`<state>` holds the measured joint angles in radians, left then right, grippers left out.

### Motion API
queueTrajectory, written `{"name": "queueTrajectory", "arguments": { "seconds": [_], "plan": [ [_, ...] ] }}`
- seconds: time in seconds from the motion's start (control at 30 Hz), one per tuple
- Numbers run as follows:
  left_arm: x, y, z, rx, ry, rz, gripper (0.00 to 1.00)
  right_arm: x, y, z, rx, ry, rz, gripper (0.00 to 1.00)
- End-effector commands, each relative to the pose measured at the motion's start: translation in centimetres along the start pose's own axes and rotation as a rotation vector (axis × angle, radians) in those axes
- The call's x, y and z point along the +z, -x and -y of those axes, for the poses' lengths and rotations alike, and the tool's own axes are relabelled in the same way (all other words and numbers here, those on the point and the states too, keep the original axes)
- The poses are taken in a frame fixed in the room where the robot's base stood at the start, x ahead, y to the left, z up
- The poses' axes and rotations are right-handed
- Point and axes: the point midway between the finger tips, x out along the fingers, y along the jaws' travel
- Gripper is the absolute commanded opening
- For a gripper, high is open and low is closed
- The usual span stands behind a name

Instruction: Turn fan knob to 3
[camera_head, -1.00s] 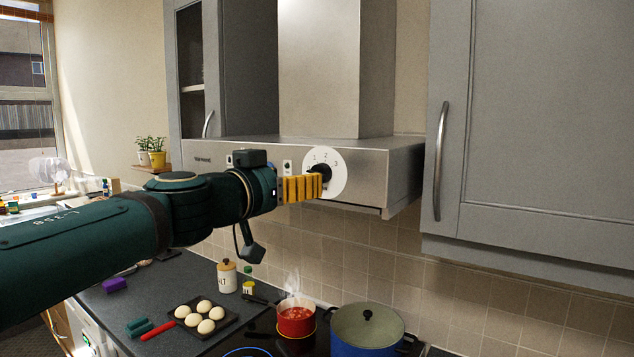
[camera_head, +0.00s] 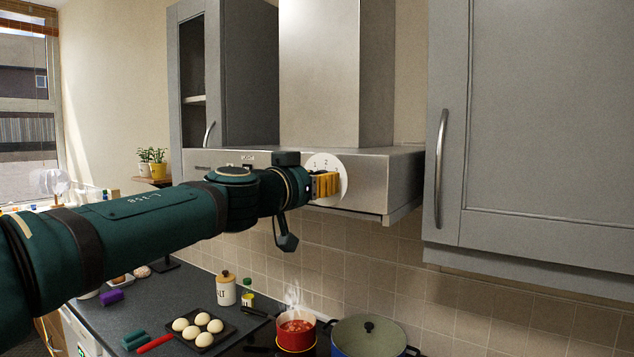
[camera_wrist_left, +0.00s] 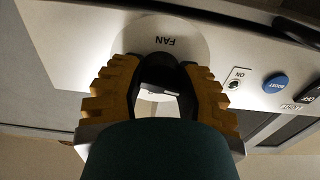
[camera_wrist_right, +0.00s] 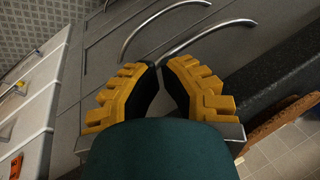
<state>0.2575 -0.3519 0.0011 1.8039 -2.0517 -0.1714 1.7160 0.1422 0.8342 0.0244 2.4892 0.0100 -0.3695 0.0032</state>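The fan dial (camera_head: 322,161) is a round white plate with numbers on the hood's front. The digits 1 and 2 show above my left gripper (camera_head: 327,185), which covers its middle. In the left wrist view, the plate is marked FAN (camera_wrist_left: 165,40). The dark fan knob (camera_wrist_left: 163,75) sits between the yellow fingers of the left gripper (camera_wrist_left: 163,72), which appear closed on its sides. The knob's pointer setting cannot be read. My right gripper (camera_wrist_right: 160,68) is empty, its fingertips together, and is outside the head view.
A BOOST button (camera_wrist_left: 275,84) and an ON switch (camera_wrist_left: 236,84) lie beside the dial. Below stand a steaming red pot (camera_head: 296,333), a blue pot (camera_head: 362,338) and a tray of buns (camera_head: 205,340). Grey cupboards flank the hood (camera_head: 385,172). Drawer handles (camera_wrist_right: 205,38) are near my right gripper.

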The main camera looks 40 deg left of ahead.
Motion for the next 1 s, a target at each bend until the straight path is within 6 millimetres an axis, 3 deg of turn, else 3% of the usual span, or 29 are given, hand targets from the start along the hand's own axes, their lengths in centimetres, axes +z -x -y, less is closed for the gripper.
{"name": "queueTrajectory", "arguments": {
  "seconds": [0.03, 0.07, 0.47, 1.0],
  "plan": [
    [0.0, 0.0, 0.0, 0.0, 0.0, 0.0, 0.08, 0.0, 0.0, 0.0, 0.0, 0.0, 0.0, 0.0],
    [0.0, 0.0, 0.0, 0.0, 0.0, 0.0, 0.0, 0.0, 0.0, 0.0, 0.0, 0.0, 0.0, 0.0],
    [0.0, 0.0, 0.0, 0.0, -0.053, 0.001, 0.0, 0.0, 0.3, 0.1, -0.001, 0.0, 0.0, 0.0],
    [-0.1, 0.0, 0.0, 0.001, -0.484, 0.001, 0.0, -0.2, 2.0, 0.7, -0.004, 0.0, 0.001, 0.0]
  ]
}}
